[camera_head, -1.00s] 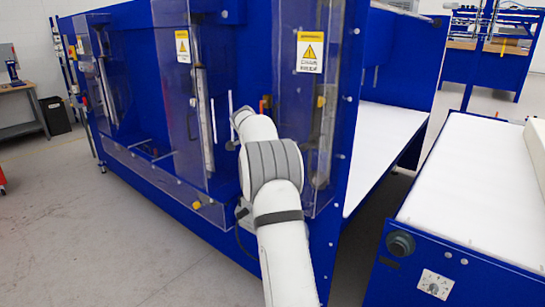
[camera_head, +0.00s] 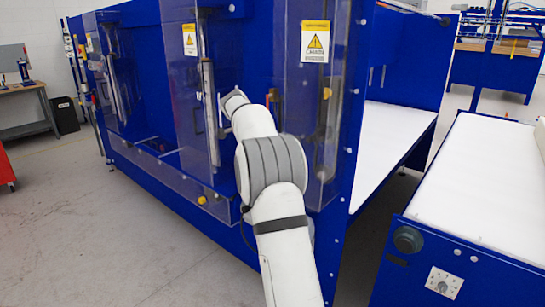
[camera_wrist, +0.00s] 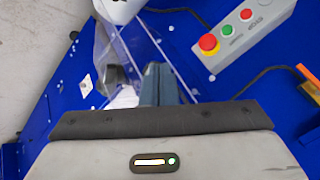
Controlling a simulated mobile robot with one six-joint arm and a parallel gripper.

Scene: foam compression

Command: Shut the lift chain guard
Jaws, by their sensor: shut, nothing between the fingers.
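Clear plastic guards with yellow warning labels stand on the blue machine's face: a right one (camera_head: 305,110), a middle one (camera_head: 188,110) and a left one (camera_head: 112,75). I cannot tell for sure which is the lift chain guard, or how far any is open. In the head view my arm reaches between the middle and right guards, and its far end hides my gripper. In the wrist view my gripper (camera_wrist: 159,72) is shut and empty. A clear panel edge (camera_wrist: 150,38) runs close beside its fingertips; I cannot tell whether they touch.
A grey control box (camera_wrist: 240,32) with red and green buttons is at the wrist view's upper right, with a dark cable below it. A white-topped table (camera_head: 485,185) stands right of the machine. Grey floor (camera_head: 90,240) is clear at the front left.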

